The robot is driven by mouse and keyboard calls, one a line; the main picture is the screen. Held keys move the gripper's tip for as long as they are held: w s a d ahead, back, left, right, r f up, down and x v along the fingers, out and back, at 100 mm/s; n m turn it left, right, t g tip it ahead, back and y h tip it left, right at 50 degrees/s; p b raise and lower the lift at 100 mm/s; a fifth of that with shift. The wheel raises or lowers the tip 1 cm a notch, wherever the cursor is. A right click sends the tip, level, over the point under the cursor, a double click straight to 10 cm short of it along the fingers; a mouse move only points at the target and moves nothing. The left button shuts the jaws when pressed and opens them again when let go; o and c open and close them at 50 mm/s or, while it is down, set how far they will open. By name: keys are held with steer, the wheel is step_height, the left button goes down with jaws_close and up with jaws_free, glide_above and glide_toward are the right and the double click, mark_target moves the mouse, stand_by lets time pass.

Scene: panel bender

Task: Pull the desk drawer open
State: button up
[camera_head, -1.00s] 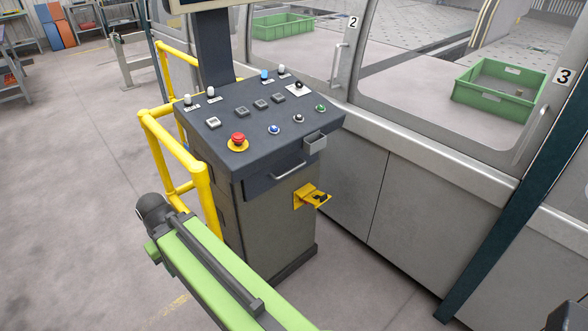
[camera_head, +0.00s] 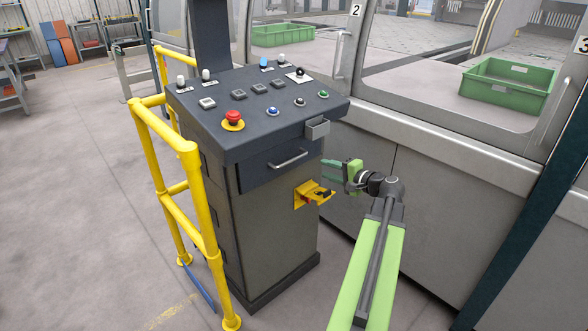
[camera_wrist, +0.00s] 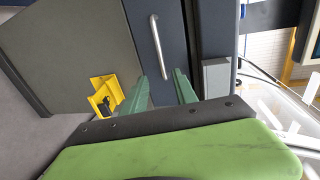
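The desk drawer (camera_head: 262,171) is a dark blue-grey front under the control panel top, with a metal bar handle (camera_head: 288,160). The drawer looks shut. My gripper (camera_head: 326,171) is to the right of the drawer front, apart from the handle, with its green fingers pointing left. In the wrist view the handle (camera_wrist: 158,46) lies beyond the two fingers, on the drawer front (camera_wrist: 150,15). The fingers of my gripper (camera_wrist: 162,78) are spread apart with nothing between them.
A yellow bracket (camera_head: 314,194) sticks out below the drawer. A small grey box (camera_head: 317,128) hangs at the panel's right corner. Yellow railing (camera_head: 190,190) stands left of the desk. The machine's grey wall (camera_head: 440,190) is behind my arm.

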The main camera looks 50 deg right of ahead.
mark_target(296, 159)
steer(key=b+x, duration=0.1)
steer(key=x, duration=0.7)
steer(key=b+x, duration=0.2)
steer(key=x, duration=0.7)
steer(key=shift+w+d, duration=0.1)
steer(key=shift+d, duration=0.1)
jaws_close()
stand_by(0.6)
steer(key=shift+a, duration=0.25)
